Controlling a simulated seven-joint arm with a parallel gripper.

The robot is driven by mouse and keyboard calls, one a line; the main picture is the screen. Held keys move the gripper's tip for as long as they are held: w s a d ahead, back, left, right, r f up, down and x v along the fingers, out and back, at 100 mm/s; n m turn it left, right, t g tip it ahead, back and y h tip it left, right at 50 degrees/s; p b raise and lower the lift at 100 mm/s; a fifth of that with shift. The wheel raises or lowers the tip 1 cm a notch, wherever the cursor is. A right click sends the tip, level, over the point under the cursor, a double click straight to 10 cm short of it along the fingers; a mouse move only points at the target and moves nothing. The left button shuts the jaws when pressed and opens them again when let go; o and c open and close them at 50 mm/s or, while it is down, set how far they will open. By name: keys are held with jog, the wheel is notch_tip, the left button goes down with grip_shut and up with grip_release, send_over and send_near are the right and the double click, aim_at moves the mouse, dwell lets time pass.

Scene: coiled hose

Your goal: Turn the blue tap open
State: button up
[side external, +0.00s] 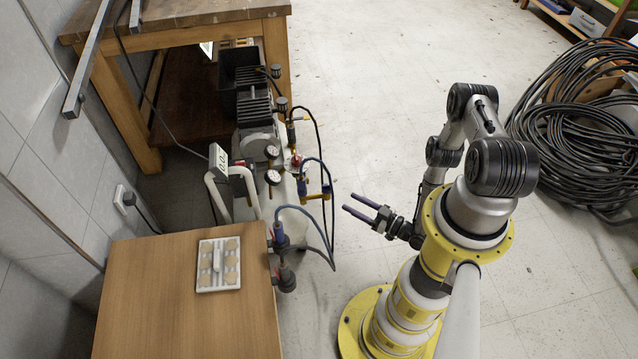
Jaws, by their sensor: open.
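The blue tap (327,189) appears as a small blue part at the right end of a short orange-yellow pipe, among the hoses and gauges left of centre. It is small in the picture, and I cannot tell how its handle is turned. My gripper (348,202) is open and empty. Its two dark fingers point left towards the tap, with a small gap of floor showing between them in the picture. I see no contact.
A pump (256,125) with gauges and hoses stands behind the tap. A wooden table (130,300) stands at the lower left, a workbench (180,28) behind. Coiled black hose (565,125) lies right. Floor behind my arm is clear.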

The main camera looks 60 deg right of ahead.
aim_at(327, 187)
jog(key=w, duration=1.4)
jog(key=shift+d, duration=0.2)
jog(key=shift+r, duration=0.1)
jog(key=shift+s, duration=0.1)
grip_shut()
